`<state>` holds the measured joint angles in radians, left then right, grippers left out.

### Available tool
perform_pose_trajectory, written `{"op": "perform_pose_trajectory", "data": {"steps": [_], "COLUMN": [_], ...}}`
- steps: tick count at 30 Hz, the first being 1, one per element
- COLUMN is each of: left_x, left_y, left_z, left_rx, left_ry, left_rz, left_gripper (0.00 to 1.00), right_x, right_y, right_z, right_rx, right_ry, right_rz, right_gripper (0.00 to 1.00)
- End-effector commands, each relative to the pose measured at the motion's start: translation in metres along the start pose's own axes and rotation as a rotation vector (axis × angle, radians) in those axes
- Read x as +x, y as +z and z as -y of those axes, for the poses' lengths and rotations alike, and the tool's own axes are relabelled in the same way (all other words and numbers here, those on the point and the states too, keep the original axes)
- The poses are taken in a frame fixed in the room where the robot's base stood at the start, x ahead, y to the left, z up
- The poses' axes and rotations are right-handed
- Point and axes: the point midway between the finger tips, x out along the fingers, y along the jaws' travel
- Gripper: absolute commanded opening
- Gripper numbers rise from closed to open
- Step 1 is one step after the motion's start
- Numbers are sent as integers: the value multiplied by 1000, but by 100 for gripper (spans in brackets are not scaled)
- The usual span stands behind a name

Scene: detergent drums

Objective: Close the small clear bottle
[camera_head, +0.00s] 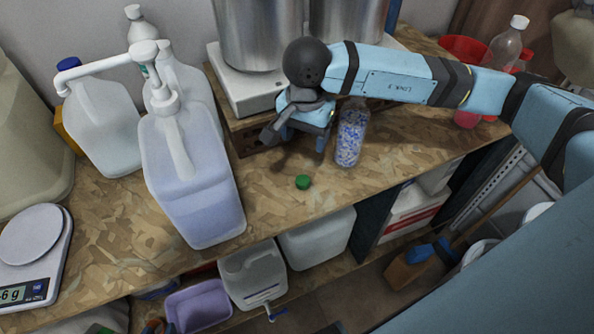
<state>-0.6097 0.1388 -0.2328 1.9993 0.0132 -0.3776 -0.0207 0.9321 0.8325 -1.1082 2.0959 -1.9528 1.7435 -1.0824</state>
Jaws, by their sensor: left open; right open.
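The small clear bottle (351,135) stands upright on the wooden bench, filled with blue and white granules. Its top is hidden behind my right arm, so I cannot see its mouth. A small green cap (303,182) lies on the bench in front and to the left of the bottle, apart from it. My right gripper (298,160) is just left of the bottle, behind the cap, pointing down. It is open, with nothing visible between its fingers. I cannot tell whether it touches the bottle. My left gripper is not in view.
A large pump jug (190,175) and a white jug (103,125) stand left. A scale (34,250) is at far left. Metal drums (257,35) stand behind. A red container (465,48) and clear bottle (505,45) are back right. Bench is clear around the cap.

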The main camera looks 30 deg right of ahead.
Motion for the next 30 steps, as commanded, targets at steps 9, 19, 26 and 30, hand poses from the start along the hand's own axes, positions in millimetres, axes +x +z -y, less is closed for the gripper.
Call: {"op": "perform_pose_trajectory", "data": {"steps": [9,19,26,30], "left_x": [-2,-6,-8,-8], "left_y": [10,-5,-9,-9], "left_z": [-3,-2,-2,-1], "left_rx": [-2,0,0,0], "left_ry": [5,3,3,2], "left_rz": [21,8,5,5], "left_gripper": [43,43,43,43], "right_x": [4,61,85,87], "right_y": [0,1,1,1], "right_z": [0,-1,0,0], "right_rx": [1,2,1,1], "right_ry": [1,4,0,-1], "right_rz": [3,5,3,3], "right_gripper": [65,65,65,65]}}
